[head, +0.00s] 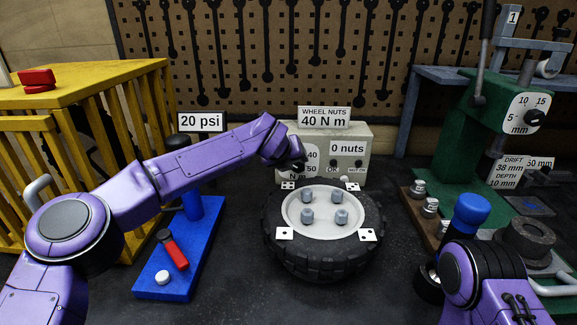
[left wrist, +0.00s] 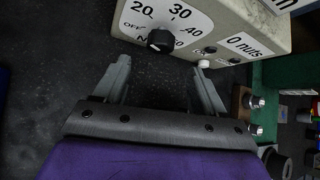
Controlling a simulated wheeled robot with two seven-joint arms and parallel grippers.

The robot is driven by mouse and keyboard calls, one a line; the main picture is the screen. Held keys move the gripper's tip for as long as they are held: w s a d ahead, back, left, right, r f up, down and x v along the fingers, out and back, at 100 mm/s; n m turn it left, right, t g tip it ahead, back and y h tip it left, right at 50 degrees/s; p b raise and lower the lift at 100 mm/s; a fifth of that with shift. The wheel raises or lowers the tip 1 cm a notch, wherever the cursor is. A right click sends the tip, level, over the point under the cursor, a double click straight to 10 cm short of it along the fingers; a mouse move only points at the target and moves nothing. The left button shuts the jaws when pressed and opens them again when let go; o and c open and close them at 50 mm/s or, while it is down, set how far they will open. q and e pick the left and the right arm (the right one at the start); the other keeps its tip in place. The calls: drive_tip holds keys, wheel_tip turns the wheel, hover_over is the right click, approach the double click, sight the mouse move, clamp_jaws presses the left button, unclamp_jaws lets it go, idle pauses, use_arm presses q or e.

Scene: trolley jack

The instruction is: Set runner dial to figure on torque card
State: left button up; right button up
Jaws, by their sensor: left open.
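The runner is a cream box (head: 357,135) behind the wheel, also at the top of the left wrist view (left wrist: 268,32). Its black dial (left wrist: 160,41) has a scale marked OFF, 20, 30, 40 and N m; I cannot tell its exact setting. The torque card (head: 325,117) above the box reads "WHEEL NUTS 40 N m". My left gripper (left wrist: 161,68) is open and empty, with the dial just beyond and between its fingertips, apparently apart from it. In the head view my left arm partly covers the dial's scale. My right arm shows at lower right, but its gripper is out of view.
A tyred wheel (head: 322,262) with several nuts lies before the box. A counter on the box reads "0 nuts".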

use_arm(q)
drive_tip(key=shift+v, duration=1.1)
